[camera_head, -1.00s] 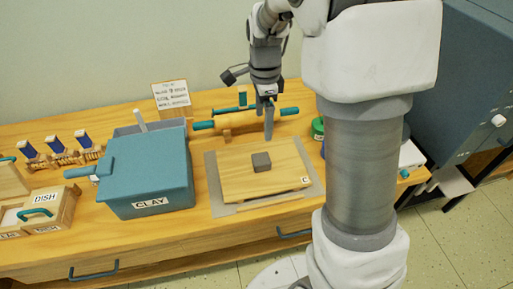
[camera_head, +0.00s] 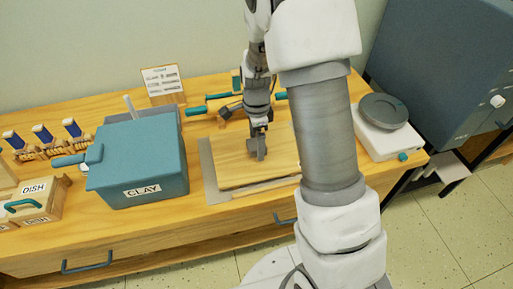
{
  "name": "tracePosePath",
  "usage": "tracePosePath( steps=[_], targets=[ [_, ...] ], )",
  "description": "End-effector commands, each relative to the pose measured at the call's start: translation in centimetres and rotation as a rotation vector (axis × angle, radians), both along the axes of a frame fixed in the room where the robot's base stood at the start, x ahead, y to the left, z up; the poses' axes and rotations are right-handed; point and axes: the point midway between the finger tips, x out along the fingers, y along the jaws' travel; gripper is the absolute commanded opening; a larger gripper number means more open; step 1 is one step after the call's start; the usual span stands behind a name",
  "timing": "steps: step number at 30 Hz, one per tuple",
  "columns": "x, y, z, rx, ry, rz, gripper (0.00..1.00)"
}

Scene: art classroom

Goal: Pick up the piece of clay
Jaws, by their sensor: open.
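The grey block of clay lay on the wooden board (camera_head: 226,170) in the earlier view. Now my gripper (camera_head: 257,153) reaches down over that same spot, near the middle of the board. The grey fingers and the grey clay overlap there, so I cannot clearly tell the clay's outline from the fingers. My gripper is open, with its fingertips low at the board. Whether the fingers touch the clay does not show.
A blue-green CLAY box (camera_head: 140,165) stands left of the board. A rolling pin (camera_head: 195,110) lies behind it, partly hidden by my arm. A scale (camera_head: 383,130) stands to the right. DISH boxes (camera_head: 35,203) are at the far left.

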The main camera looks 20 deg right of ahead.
Motion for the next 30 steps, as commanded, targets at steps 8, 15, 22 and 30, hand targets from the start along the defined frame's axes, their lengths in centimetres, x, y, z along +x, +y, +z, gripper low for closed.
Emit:
tracePosePath(
  steps=[8,15,22,30],
  targets=[
    [-0.02,0.03,-0.73,0.000,0.000,0.001,1.00],
    [-0.02,0.02,-0.70,0.000,0.000,0.000,0.66],
    [-0.02,0.01,-0.69,0.000,0.000,0.000,0.24],
    [0.00,0.01,-0.66,0.000,0.000,0.000,0.00]
  ],
)
